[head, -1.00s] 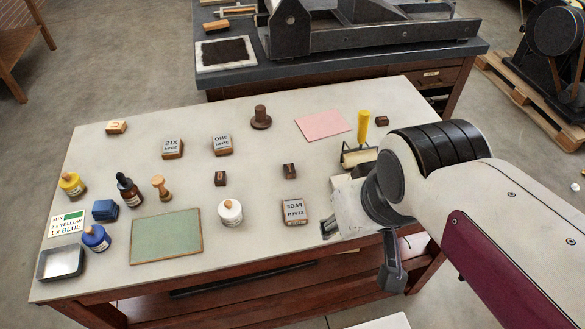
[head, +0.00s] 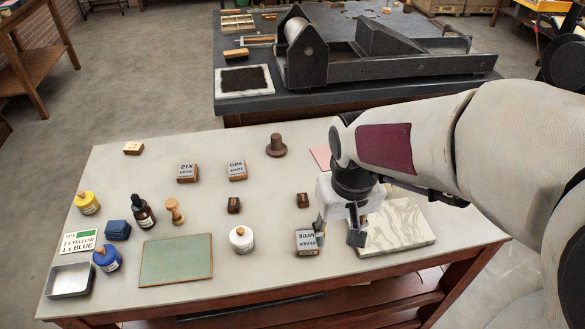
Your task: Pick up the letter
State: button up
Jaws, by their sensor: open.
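Small dark type blocks lie on the pale table top (head: 110,215). One block (head: 233,204) is left of centre and another block (head: 302,200) is nearer my arm, each with a pale mark on top too small to read. A light wooden block (head: 133,148) with a mark lies at the far left. I cannot tell which one is the letter. My gripper (head: 338,236) is open, fingers pointing down, with nothing seen between them. It is beside the PAGE SEVEN block (head: 306,242), right of and nearer the front than the second dark block.
A marbled slab (head: 405,228) lies right of my gripper. My arm hides the table's back right.

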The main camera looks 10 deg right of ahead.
aim_at(303, 198)
jog(key=shift+t, duration=0.3)
jog(key=w+f, duration=0.7)
jog(key=w, duration=0.2)
jog(key=w+f, duration=0.4)
jog(key=w, duration=0.1)
jog(key=shift+w+a+f, duration=0.2)
jog(key=shift+w+f, duration=0.05)
jog(key=shift+f, duration=0.05)
jog(key=w, duration=0.1)
jog(key=w+f, duration=0.1)
jog(key=w, duration=0.1)
jog(key=shift+w+t, duration=0.25)
jog(key=shift+t, duration=0.05)
jog(key=shift+m+t, duration=0.4)
jog(key=shift+t, duration=0.5)
jog(key=w, duration=0.1)
jog(key=w+r, duration=0.1)
jog(key=w, duration=0.1)
jog(key=w+r, duration=0.1)
jog(key=shift+w+a, duration=0.2)
jog(key=shift+w, duration=0.1)
jog(key=shift+f, duration=0.1)
jog(key=shift+x, duration=1.25)
jog(key=shift+f, duration=0.1)
jog(key=shift+x, duration=2.5)
